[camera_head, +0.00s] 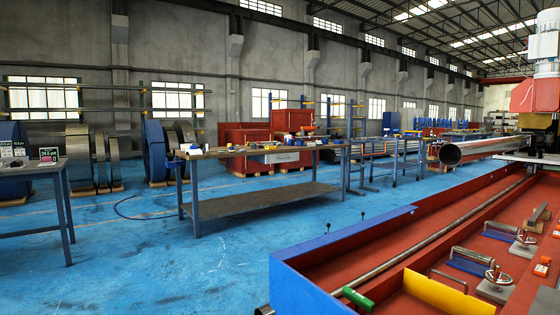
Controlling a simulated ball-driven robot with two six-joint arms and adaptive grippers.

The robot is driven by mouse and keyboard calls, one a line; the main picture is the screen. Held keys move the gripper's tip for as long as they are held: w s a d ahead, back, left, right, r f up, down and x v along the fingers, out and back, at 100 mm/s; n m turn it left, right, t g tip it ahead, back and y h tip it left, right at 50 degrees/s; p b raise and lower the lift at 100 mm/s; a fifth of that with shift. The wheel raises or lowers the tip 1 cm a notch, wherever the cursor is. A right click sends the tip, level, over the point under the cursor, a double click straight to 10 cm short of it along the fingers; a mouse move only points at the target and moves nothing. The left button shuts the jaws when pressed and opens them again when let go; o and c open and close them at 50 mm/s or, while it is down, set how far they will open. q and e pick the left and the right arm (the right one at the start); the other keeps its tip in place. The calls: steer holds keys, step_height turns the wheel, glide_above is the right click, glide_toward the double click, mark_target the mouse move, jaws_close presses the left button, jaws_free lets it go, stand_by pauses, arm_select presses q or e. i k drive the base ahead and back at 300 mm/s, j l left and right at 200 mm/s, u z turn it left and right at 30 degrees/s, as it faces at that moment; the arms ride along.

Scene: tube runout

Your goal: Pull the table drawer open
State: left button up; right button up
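A workbench (225,153) with blue legs and a brown top stands in the middle distance, left of the picture's centre. A light grey drawer front (290,156) hangs under its top on the right half. The drawer looks shut, though it is small and far off. Neither of my grippers shows in the head view.
Blue floor (225,255) lies clear before the workbench. A long red machine bed with a blue end wall (315,285) fills the lower right, with a steel tube (475,148) above it. Another table (30,169) stands at the left edge. Small items lie on the workbench top.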

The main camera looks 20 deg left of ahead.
mark_target(271, 159)
steer(key=i+j+u, duration=0.15)
steer(key=j, duration=0.25)
steer(key=i+j+u, duration=0.1)
steer(key=j, duration=0.3)
steer(key=i+j+u, duration=0.15)
steer(key=j, duration=0.2)
steer(key=i+j+u, duration=1)
steer(key=i+u, duration=0.3)
steer(key=i, duration=0.3)
steer(key=i+z, duration=0.2)
steer(key=i, duration=0.35)
steer(key=i+z, duration=0.2)
steer(key=i, duration=0.4)
steer(key=i+j+z, duration=0.15)
steer(key=i, duration=0.4)
steer(key=i+j+z, duration=0.2)
steer(key=i, duration=0.35)
steer(key=i+l+z, duration=0.2)
steer(key=i+z, duration=0.15)
steer(key=i, duration=0.3)
steer(key=i+z, duration=0.35)
steer(key=i, duration=0.25)
steer(key=i+j+z, duration=0.1)
steer(key=i+z, duration=0.2)
steer(key=i, duration=0.35)
steer(key=i+j+z, duration=0.35)
steer(key=i, duration=0.3)
steer(key=i+l+z, duration=0.1)
steer(key=i+z, duration=0.15)
steer(key=i, duration=0.8)
